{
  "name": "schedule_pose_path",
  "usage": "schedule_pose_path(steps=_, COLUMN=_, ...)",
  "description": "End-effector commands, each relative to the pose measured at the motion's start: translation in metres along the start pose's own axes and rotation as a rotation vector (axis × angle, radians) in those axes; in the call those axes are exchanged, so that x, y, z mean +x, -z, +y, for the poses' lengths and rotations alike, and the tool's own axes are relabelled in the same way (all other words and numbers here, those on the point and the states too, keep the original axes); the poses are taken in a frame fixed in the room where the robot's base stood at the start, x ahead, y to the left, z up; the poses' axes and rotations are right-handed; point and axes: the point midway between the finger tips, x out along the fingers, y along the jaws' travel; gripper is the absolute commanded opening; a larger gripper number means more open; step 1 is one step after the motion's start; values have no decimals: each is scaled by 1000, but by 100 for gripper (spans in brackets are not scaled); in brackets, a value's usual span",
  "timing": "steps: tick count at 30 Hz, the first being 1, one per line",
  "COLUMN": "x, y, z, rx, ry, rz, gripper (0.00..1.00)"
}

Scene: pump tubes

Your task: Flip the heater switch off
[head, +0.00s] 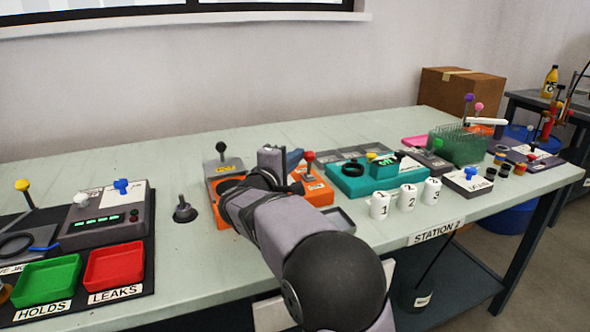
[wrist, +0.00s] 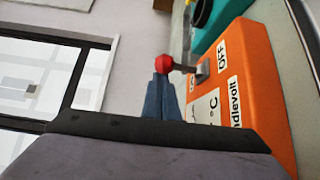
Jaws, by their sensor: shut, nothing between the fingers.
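The heater is an orange box (head: 318,192) in the middle of the table, partly hidden by my arm. In the wrist view the orange box (wrist: 258,95) shows white labels, one reading OFF. Its switch is a lever with a red knob (head: 309,156), standing out from a grey base. The red knob (wrist: 164,63) also shows in the wrist view. My gripper (head: 294,158) is shut and empty, just left of the knob in the head view. In the wrist view the blue fingertips (wrist: 163,85) are right at the knob; I cannot tell whether they touch.
A grey-topped orange unit with a black-knobbed lever (head: 221,148) stands left of my arm. A dark panel with green and red trays (head: 114,265) lies left.

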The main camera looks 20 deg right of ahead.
Motion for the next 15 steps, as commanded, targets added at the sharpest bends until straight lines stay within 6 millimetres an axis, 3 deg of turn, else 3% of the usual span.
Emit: schedule_pose_path(steps=15, x=-2, y=-1, z=1, rx=26, ry=-25, rz=0, gripper=0)
